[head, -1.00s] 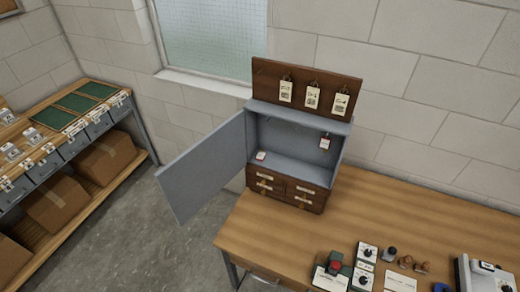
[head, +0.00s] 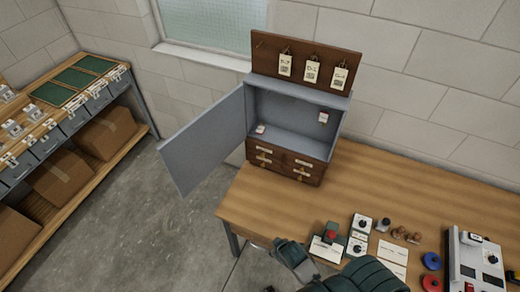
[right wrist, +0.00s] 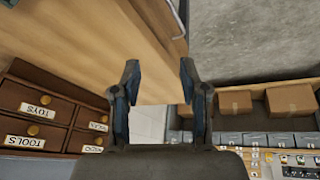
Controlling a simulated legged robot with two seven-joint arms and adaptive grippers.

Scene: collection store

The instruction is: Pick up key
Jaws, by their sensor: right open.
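No bare key can be made out. Several white tags hang from hooks on the brown board (head: 305,62) above the open grey cabinet (head: 292,108); any keys on them are too small to tell. Inside the cabinet, a small red-and-white tag (head: 323,117) hangs at the right and another small red-and-white item (head: 260,129) lies at the lower left. My right gripper (right wrist: 158,75) is open in the right wrist view, with nothing between its fingers. A dark part of my arm shows at the bottom of the head view, well below the cabinet. My left gripper is not in view.
The cabinet's door (head: 204,142) stands wide open to the left. Labelled drawers (head: 286,164) sit under the cabinet, also seen in the right wrist view (right wrist: 45,115). Switch boxes and other devices crowd the wooden table's (head: 400,190) front right. A shelf with cardboard boxes (head: 62,178) stands left.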

